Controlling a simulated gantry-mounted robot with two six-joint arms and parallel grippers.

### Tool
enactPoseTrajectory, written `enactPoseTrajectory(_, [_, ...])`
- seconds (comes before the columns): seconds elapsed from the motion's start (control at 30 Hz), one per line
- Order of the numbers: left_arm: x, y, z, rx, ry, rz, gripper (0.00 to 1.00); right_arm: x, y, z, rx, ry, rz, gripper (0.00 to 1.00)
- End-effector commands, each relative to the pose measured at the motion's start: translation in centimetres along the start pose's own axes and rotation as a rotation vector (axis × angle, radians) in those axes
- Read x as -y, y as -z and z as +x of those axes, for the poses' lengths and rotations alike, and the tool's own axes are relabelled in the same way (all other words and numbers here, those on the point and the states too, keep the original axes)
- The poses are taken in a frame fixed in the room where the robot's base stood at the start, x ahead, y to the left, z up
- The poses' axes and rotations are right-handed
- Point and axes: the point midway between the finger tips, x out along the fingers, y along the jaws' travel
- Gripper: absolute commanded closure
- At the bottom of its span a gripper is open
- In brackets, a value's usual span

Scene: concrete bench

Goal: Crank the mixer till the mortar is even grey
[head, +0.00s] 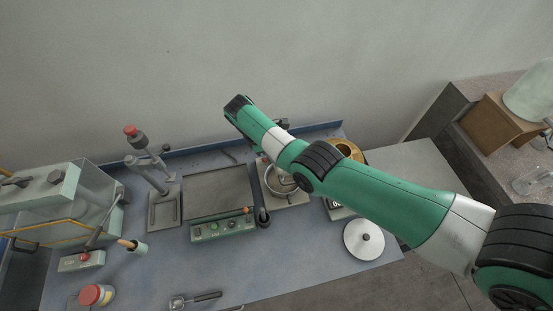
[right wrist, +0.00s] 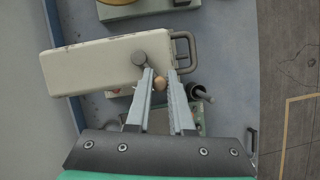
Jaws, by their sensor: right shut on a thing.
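The mixer (right wrist: 92,72) shows in the right wrist view as a long cream housing with a round grey hub on it. A small tan crank knob (right wrist: 159,84) sits by that hub. My right gripper (right wrist: 160,77) has its two fingertips on either side of the knob and is shut on it. In the head view, a steel bowl (head: 276,179) stands on the mixer's base, partly behind my right arm. The arm hides the mixer's upper part and the gripper there. The mortar's colour cannot be made out. My left gripper is not in view.
Left of the bowl are a flat grey tray (head: 217,190) and a green control box (head: 222,227). A round white lid or disc (head: 364,239) lies at the right. A clear-sided cabinet (head: 62,208) stands far left. A trowel (head: 194,299) lies near the front on open bench.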

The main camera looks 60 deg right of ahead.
Motion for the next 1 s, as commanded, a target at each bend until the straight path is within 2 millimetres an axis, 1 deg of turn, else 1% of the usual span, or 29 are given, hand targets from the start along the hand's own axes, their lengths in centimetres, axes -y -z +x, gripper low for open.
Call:
enactPoseTrajectory(0.3, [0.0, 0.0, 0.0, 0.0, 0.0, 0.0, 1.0, 0.0, 0.0, 0.1, -0.001, 0.0, 0.0, 1.0])
enactPoseTrajectory(0.33, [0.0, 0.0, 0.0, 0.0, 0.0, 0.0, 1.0, 0.0, 0.0, 0.1, -0.001, 0.0, 0.0, 0.76])
enactPoseTrajectory(0.47, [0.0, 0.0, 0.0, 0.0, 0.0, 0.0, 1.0, 0.0, 0.0, 0.1, -0.001, 0.0, 0.0, 0.52])
enactPoseTrajectory(0.5, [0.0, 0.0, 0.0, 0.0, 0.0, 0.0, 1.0, 0.0, 0.0, 0.1, -0.001, 0.0, 0.0, 0.49])
enactPoseTrajectory(0.73, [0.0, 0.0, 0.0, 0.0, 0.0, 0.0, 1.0, 0.0, 0.0, 0.0, 0.0, 0.0, 0.0, 0.49])
enactPoseTrajectory(0.83, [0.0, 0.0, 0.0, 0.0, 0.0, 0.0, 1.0, 0.0, 0.0, -0.3, -0.001, -0.001, 0.0, 0.49])
enactPoseTrajectory(0.93, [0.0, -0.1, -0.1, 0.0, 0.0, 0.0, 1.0, -0.1, 0.1, -1.5, -0.002, -0.002, 0.0, 0.49])
enactPoseTrajectory(1.0, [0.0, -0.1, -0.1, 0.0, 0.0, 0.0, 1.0, -0.1, 0.1, -2.9, -0.003, -0.003, 0.0, 0.49])
